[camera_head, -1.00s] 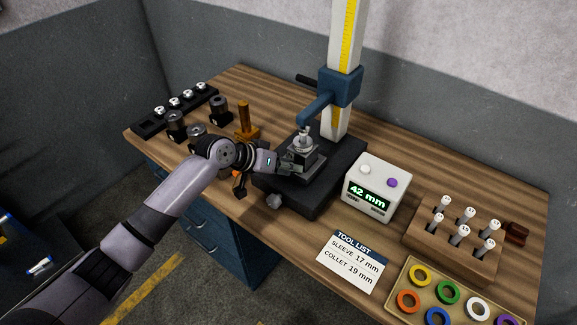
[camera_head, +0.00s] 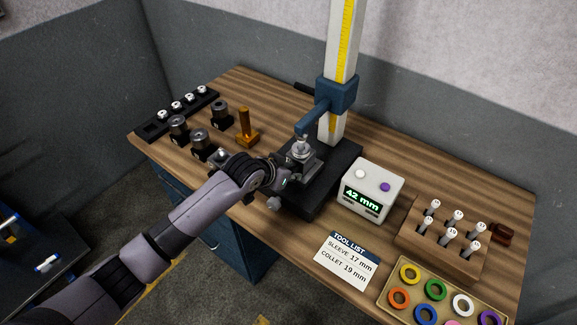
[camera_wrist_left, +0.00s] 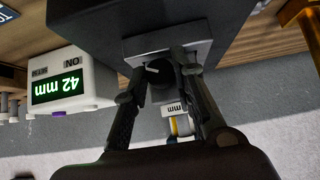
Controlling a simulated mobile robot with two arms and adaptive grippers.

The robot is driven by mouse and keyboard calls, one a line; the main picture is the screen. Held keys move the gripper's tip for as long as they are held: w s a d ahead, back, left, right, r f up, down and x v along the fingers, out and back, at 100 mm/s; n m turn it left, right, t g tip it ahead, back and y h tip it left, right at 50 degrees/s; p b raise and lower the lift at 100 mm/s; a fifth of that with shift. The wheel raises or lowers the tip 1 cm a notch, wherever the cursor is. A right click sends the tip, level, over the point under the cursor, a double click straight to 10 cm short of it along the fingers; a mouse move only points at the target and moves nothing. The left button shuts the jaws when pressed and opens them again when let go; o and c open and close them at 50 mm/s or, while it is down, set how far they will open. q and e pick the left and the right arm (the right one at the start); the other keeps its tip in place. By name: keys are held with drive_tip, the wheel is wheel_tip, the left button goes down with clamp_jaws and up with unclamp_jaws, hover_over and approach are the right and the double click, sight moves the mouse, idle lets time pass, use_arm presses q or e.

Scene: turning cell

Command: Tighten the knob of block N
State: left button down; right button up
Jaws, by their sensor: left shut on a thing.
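My left gripper (camera_head: 285,180) is at the front of the grey block (camera_head: 301,161), which sits on the black base of the gauge stand (camera_head: 320,190). In the left wrist view my left gripper (camera_wrist_left: 163,78) has its two fingers on either side of a dark round knob (camera_wrist_left: 159,76) with a white mark. It is shut on this knob, against the grey block face (camera_wrist_left: 190,42). In the head view the gripper hides the knob. No letter on the block is readable. My right gripper is not in view.
The blue probe arm (camera_head: 315,117) reaches over the block. A display box (camera_head: 372,188) reading 42 mm stands to the right. A brown post (camera_head: 245,130) and several dark cylinders (camera_head: 199,140) stand to the left. A tool list card (camera_head: 346,260) lies in front.

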use_arm(q)
drive_tip(key=shift+s+d+m+t+y+p, duration=0.1)
drive_tip(key=shift+m+t+y+p, duration=0.3)
drive_tip(key=shift+t+y, duration=0.1)
idle(0.3)
drive_tip(key=c, duration=1.3)
unclamp_jaws()
drive_tip(key=shift+c, duration=0.2)
drive_tip(key=v, duration=1.2)
